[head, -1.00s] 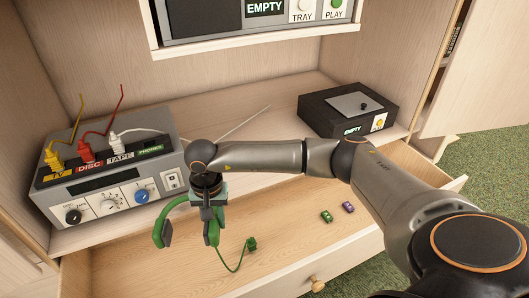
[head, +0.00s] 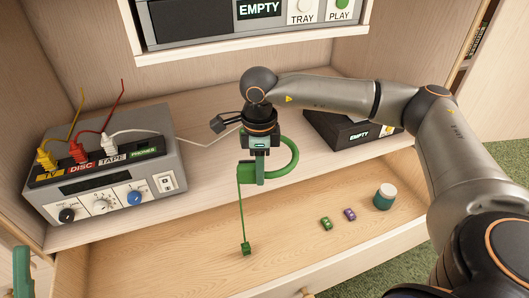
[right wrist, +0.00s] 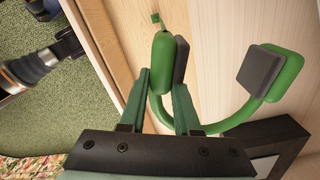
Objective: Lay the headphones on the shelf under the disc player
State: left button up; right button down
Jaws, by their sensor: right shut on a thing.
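My right gripper (head: 258,160) is shut on the green headphones (head: 293,158), holding them in front of the lower shelf (head: 205,150). In the right wrist view, its fingers (right wrist: 160,98) grip the band beside one ear cup (right wrist: 165,60); the other cup (right wrist: 283,75) sticks out to the right. A green cord hangs straight down to a plug (head: 246,248) over the drawer; I cannot tell if the plug touches it. The disc player (head: 195,20) is above, partly cut off. Part of my left gripper (head: 21,268) seems to show at the left edge; its jaws are unclear.
An amplifier (head: 165,190) with coloured plugs stands left on the lower shelf. A black box (head: 330,130) stands right, partly behind my arm. Shelf between them looks mostly clear. The open drawer (head: 150,265) holds a green block (head: 326,223), a purple block (head: 350,214) and a white-topped pot (head: 385,195).

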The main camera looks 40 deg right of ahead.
jog(key=shift+d+m, duration=0.25)
jog(key=shift+m, duration=0.05)
jog(key=w+d+f+b, duration=0.1)
jog(key=w+d+f, duration=0.1)
jog(key=w, duration=0.1)
jog(key=w+d+f+b, duration=0.2)
jog(key=w+d+f, duration=0.1)
jog(key=w+d+f+b, duration=0.1)
jog(key=w+d+f, duration=0.2)
jog(key=shift+w+f, duration=0.15)
jog(key=shift+w, duration=0.05)
jog(key=shift+w+d+f+b, duration=0.4)
jog(key=shift+w+f, duration=0.05)
jog(key=shift+f, duration=0.1)
jog(key=shift+w+d+f, duration=0.1)
jog(key=shift+d+f, duration=0.05)
jog(key=shift+f, duration=0.1)
notch_tip(320, 180, down, 3)
jog(key=shift+f+b, duration=0.1)
jog(key=shift+b, duration=0.8)
pick_arm(q)
jog(key=shift+g+h, duration=0.3)
jog(key=shift+h, duration=0.3)
jog(key=f, duration=0.3)
jog(key=s+f, duration=0.1)
jog(key=f, duration=0.1)
jog(key=shift+d+f, duration=0.2)
jog(key=shift+d, duration=0.2)
pick_arm(e)
jog(key=shift+r, duration=0.2)
